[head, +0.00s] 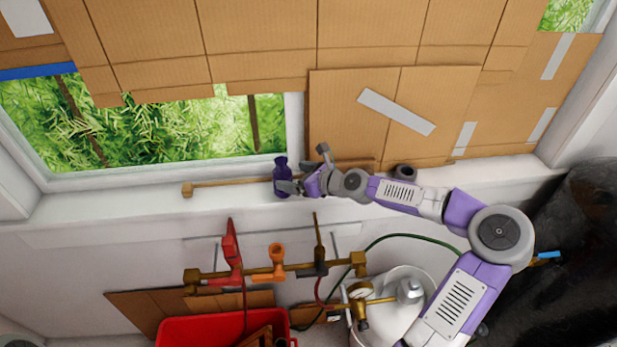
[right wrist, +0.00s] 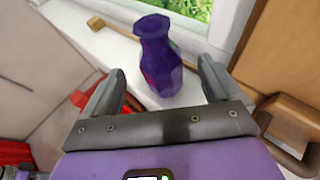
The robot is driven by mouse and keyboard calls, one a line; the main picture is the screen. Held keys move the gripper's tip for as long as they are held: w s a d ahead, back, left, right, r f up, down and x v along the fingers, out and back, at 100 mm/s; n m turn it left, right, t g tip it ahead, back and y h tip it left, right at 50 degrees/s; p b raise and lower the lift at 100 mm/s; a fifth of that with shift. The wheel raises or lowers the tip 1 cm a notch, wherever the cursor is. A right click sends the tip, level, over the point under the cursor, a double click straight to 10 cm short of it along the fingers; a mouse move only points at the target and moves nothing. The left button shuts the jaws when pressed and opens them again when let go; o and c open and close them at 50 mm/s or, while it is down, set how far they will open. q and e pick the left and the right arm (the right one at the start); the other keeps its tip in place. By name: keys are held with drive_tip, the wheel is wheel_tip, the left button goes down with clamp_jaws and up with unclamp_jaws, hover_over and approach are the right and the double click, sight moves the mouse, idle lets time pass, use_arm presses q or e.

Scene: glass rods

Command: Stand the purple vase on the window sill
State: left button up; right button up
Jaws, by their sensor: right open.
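The purple vase (head: 282,178) stands upright on the white window sill (head: 120,207), in front of the window frame's post. In the right wrist view the dark purple faceted vase (right wrist: 158,55) shows whole, with its narrow neck and flared rim. My right gripper (head: 293,186) is just to the right of the vase in the head view. Its two fingers (right wrist: 158,88) are spread apart, with the vase beyond and between them, and a gap shows on both sides. My left gripper is in neither view.
A wooden mallet-like stick (head: 225,184) lies along the sill behind the vase. A small dark round object (head: 404,172) sits on the sill to the right. Below are a brass pipe rack with torches (head: 275,268), a red bin (head: 190,330) and a white tank (head: 395,285). The left sill is clear.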

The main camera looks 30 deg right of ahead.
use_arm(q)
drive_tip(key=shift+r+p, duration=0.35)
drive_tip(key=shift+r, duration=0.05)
use_arm(e)
drive_tip(key=shift+v, duration=2.4)
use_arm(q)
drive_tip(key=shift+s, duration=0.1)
